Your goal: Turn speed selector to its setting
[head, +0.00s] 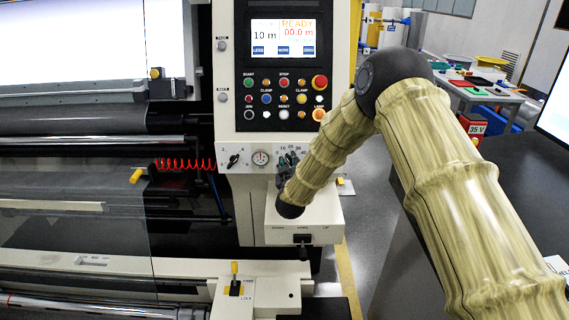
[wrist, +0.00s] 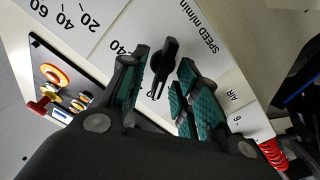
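The speed selector is a black bar-shaped knob (wrist: 164,62) on a pale panel marked "SPEED m/min" in the wrist view. My gripper (wrist: 166,56) is open, with a teal-padded finger on either side of the knob. Gaps show between the pads and the knob, so it is not clamped. Scale numbers are printed beside it; one near the knob's lower end is partly hidden, and I cannot tell which mark the knob points to. In the head view my gripper (head: 287,162) is at the selector's dial and hides most of the knob.
A pressure gauge (head: 261,158) and another black knob (head: 234,160) sit left of the selector. Rows of coloured buttons (head: 284,92) and a lit "READY" screen (head: 283,38) are above. A pale box (head: 303,232) with a small lever juts out below.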

